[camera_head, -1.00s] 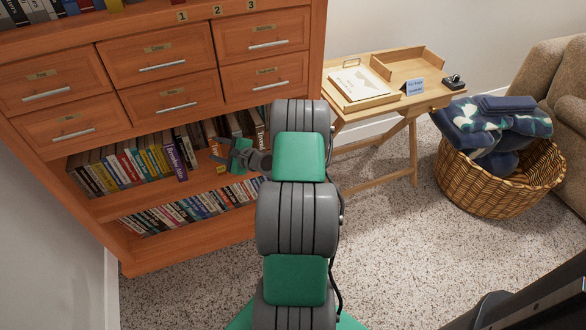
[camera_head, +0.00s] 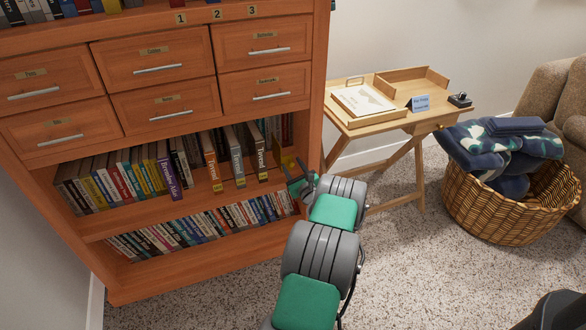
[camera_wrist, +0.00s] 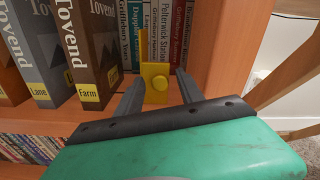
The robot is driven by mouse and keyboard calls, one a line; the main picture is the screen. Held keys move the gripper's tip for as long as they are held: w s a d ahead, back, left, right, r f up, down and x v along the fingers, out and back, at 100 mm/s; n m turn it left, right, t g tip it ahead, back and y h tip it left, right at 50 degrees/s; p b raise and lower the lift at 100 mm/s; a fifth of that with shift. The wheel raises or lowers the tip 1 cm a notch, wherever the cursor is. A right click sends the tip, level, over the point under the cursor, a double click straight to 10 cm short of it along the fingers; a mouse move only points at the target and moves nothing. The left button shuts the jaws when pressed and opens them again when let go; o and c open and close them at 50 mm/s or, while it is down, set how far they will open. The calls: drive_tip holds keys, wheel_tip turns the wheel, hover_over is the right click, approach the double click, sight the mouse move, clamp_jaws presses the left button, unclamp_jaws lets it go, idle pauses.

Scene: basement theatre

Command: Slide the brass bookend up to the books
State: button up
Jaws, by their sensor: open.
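In the head view the bookend (camera_head: 284,160) shows only partly, behind my gripper (camera_head: 300,184). In the wrist view my gripper (camera_wrist: 158,84) is open, with one finger on each side of the bookend's lower part. I cannot tell whether either finger touches it. Thick Tovend books stand to its left. The nearest is the brown Farm book (camera_wrist: 88,45), with the grey Lane book (camera_wrist: 32,48) beyond. A gap lies between Farm and the bookend.
Thinner books (camera_wrist: 137,28) stand behind the bookend. The cabinet's right side panel (camera_wrist: 228,50) is close on the right. A lower row of books (camera_head: 190,227) sits below. A folding desk (camera_head: 385,115) and a wicker basket (camera_head: 500,210) stand to the right.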

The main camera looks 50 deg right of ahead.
drive_tip(key=shift+c, duration=0.3)
clamp_jaws()
idle(1.1)
